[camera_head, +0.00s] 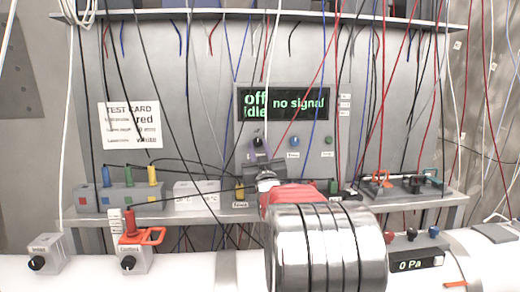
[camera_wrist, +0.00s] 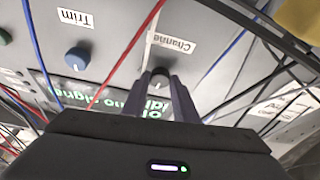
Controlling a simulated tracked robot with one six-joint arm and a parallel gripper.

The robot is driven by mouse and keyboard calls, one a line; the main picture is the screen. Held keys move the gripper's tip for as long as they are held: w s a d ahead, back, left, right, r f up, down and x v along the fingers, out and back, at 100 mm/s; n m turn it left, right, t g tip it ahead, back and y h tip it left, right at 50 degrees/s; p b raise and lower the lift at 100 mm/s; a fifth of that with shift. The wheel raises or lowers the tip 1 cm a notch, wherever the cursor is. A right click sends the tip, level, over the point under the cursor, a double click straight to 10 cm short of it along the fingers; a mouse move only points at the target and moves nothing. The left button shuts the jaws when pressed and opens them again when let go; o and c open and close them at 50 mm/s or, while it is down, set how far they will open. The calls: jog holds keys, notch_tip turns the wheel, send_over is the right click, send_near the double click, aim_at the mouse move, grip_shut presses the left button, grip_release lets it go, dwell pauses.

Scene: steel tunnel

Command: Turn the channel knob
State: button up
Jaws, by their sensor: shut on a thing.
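The channel knob (camera_wrist: 160,72) is a small dark knob beside the "Channel" label (camera_wrist: 176,44) in the wrist view. My gripper (camera_wrist: 162,80) is shut on it, with a finger on each side. In the head view the dark knob (camera_head: 257,142) is on the grey panel under the display, left of the blue Trim knob (camera_head: 294,141). My gripper (camera_head: 262,165) is just below it there, partly hidden by my arm. The display (camera_head: 285,104) reads "off", "idle" and "no signal" in green.
Thin red, blue, black and white cables hang in front of the panel. A green knob (camera_head: 328,140) is right of the Trim knob. A shelf (camera_head: 410,205) below carries a grey box with coloured plugs (camera_head: 122,197). A test card (camera_head: 130,125) hangs at left.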

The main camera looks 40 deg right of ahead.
jog(key=m+g+h, duration=0.1)
jog(key=m, duration=0.1)
jog(key=m+h, duration=0.1)
jog(key=m, duration=0.2)
jog(key=shift+a+g, duration=0.1)
jog(key=shift+g, duration=0.3)
jog(key=m+g+h, duration=0.1)
jog(key=m, duration=0.1)
jog(key=m+g+h, duration=0.1)
jog(key=m, duration=0.2)
jog(key=shift+w+a, duration=0.15)
jog(key=m+g, duration=0.1)
jog(key=m, duration=0.2)
jog(key=m+g, duration=0.1)
jog(key=m, duration=0.2)
jog(key=shift+a+r+g+h, duration=0.1)
jog(key=shift+g+h, duration=0.2)
jog(key=shift+h, duration=0.1)
jog(key=shift+m+g, duration=0.9)
jog(key=shift+m, duration=1.2)
jog(key=o, duration=1.1)
jog(key=shift+r, duration=0.15)
jog(key=shift+c, duration=0.2)
jog(key=shift+a, duration=0.1)
